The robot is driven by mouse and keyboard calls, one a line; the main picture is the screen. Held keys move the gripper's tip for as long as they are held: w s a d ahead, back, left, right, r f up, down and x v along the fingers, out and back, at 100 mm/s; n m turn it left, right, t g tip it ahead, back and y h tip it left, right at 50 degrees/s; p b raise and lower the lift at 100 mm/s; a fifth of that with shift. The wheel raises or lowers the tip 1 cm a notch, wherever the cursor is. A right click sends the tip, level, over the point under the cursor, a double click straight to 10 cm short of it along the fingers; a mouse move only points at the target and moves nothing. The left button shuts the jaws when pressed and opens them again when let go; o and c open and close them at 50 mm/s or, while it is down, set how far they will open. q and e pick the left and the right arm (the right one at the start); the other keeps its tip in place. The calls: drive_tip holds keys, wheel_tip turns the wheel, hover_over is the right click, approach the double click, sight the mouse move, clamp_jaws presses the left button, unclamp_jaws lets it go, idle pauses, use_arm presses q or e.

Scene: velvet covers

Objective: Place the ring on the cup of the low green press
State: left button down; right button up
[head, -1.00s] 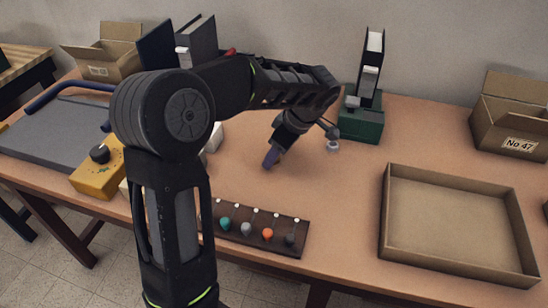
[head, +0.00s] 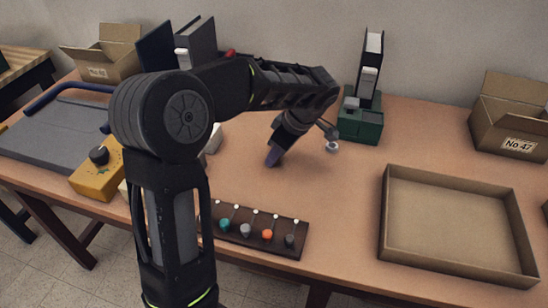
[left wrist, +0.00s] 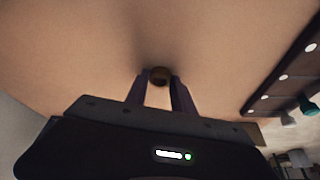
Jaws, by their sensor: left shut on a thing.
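My left gripper (head: 272,157) is low over the bare middle of the table, fingers pointing down. In the left wrist view its fingers (left wrist: 161,92) are closed around a small round brown thing (left wrist: 159,76), which looks like the ring. In the head view the held thing is too small to make out. The low green press (head: 360,124) stands at the back, right of my gripper, with a dark green base. My right gripper is not in view.
A dark rack (head: 262,248) with several coloured knobs lies at the front. An empty shallow cardboard tray (head: 386,215) is at the right, an open box (head: 515,125) behind it. A yellow box (head: 92,182) is at the left. The table between my gripper and tray is clear.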

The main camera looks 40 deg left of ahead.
use_arm(q)
wheel_tip(320, 180, up, 10)
drive_tip(key=p, duration=0.2)
idle(0.3)
idle(0.4)
